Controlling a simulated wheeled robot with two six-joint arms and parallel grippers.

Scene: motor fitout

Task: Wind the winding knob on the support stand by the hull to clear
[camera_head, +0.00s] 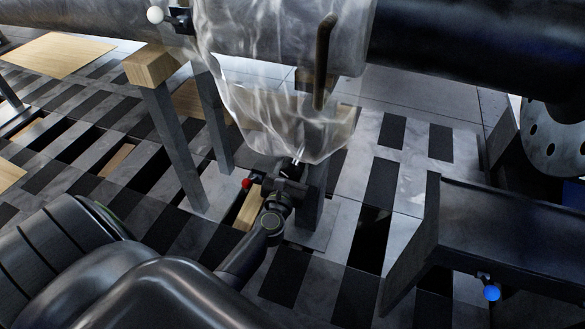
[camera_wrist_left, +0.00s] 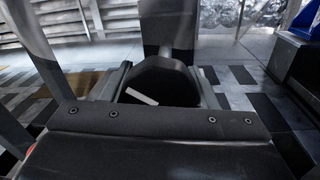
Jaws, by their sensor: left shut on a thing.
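The support stand (camera_head: 314,200) is a grey post on a flat foot under the plastic-draped hull (camera_head: 270,45). My left gripper (camera_head: 293,180) is at the post, below the hanging plastic sheet. In the left wrist view the winding knob (camera_wrist_left: 158,82) is a dark rounded piece with a white mark. It sits between the two fingers of my left gripper (camera_wrist_left: 160,92), which is shut on it. The stand's post (camera_wrist_left: 168,28) rises just beyond the knob. In the head view the gripper mostly hides the knob. My right gripper is not in view.
A red ball (camera_head: 246,183) is beside my left gripper; its mounting is unclear. A wood-topped trestle (camera_head: 174,135) stands to the left. A dark steel frame (camera_head: 500,225) with a blue ball (camera_head: 491,293) is at the right. A white ball (camera_head: 155,15) is at upper left.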

